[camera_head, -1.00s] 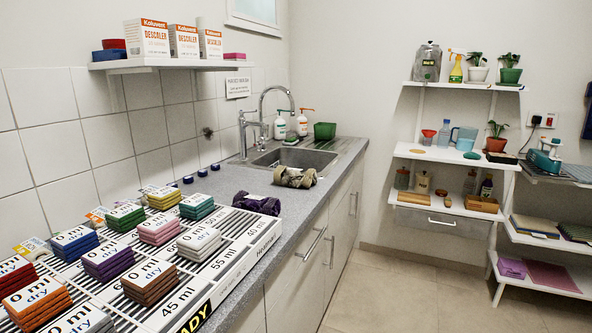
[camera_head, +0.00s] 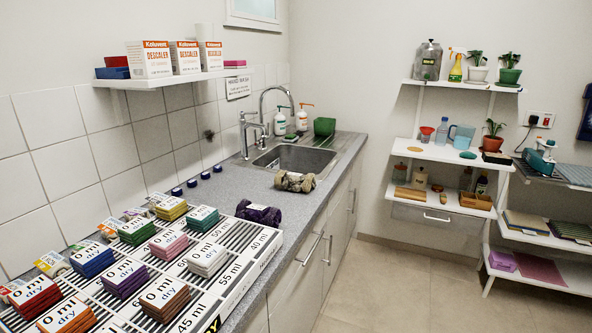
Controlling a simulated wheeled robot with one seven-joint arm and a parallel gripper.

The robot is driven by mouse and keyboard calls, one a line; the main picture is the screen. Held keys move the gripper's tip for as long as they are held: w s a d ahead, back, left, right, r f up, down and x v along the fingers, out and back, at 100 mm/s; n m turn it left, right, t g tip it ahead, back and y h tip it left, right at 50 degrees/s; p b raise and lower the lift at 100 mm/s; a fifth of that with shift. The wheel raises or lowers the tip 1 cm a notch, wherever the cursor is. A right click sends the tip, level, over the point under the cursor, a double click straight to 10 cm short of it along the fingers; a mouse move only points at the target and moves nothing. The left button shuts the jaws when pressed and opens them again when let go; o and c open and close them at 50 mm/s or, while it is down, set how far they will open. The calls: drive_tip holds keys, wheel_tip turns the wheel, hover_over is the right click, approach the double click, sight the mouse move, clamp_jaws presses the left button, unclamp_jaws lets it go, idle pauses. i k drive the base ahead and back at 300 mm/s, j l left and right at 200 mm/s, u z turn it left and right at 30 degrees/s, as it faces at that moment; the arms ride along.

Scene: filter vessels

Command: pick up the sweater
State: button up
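Nothing in view is plainly recognisable as a sweater. Two soft-looking rolled bundles lie on the grey counter (camera_head: 225,187). A dark purple bundle (camera_head: 258,213) lies at the far end of the striped drying rack (camera_head: 238,262). A beige and dark mottled bundle (camera_head: 295,181) lies farther back, at the counter's front edge just before the sink (camera_head: 292,158). I cannot tell whether either one is the sweater. My gripper is not in view.
Stacks of coloured "0 ml dry" blocks (camera_head: 165,299) fill the near rack. A wall shelf (camera_head: 170,80) with descaler boxes (camera_head: 152,59) hangs above the counter. White shelves (camera_head: 440,152) with bottles and plants stand at the right. The floor (camera_head: 385,285) between is clear.

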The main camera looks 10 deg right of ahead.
sight(283, 179)
drive_tip(key=i+l, duration=0.15)
drive_tip(key=l, duration=0.25)
drive_tip(key=i+l, duration=0.2)
drive_tip(key=l, duration=0.15)
drive_tip(key=i+l+u, duration=0.2)
drive_tip(key=i+l, duration=0.65)
drive_tip(key=i, duration=0.6)
drive_tip(key=j+u, duration=0.1)
drive_tip(key=j, duration=0.45)
drive_tip(key=i, duration=0.55)
